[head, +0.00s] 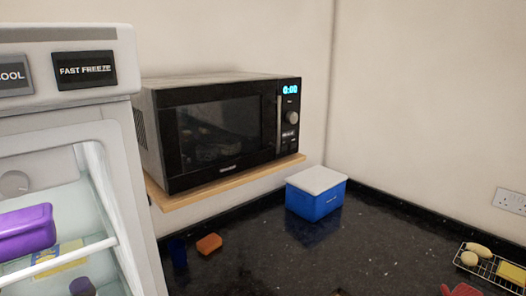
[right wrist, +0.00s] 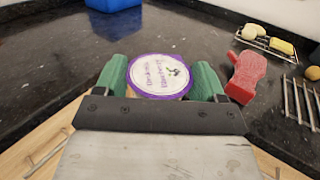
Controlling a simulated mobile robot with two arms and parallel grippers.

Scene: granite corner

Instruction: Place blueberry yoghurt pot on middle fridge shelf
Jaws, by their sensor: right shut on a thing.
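My right gripper (right wrist: 160,78) has green fingers, shut on the blueberry yoghurt pot (right wrist: 160,74). The pot shows its round white lid with a purple rim and purple print; its sides are mostly hidden. The gripper holds it over the dark worktop. The open fridge (head: 128,185) stands at the left of the head view. A shelf with a white front edge (head: 60,258) shows inside; I cannot tell whether it is the middle one. A purple box (head: 26,232) shows in the fridge above that edge, and a dark-purple-topped item (head: 82,287) below. My left gripper is in neither view.
A microwave (head: 215,130) sits on a wooden wall shelf (head: 215,182) beside the fridge. On the black worktop (head: 310,260) are a blue box with white lid (head: 316,193), an orange block (head: 209,243), a wire rack (head: 490,262) and a red object (right wrist: 246,75). The worktop's centre is clear.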

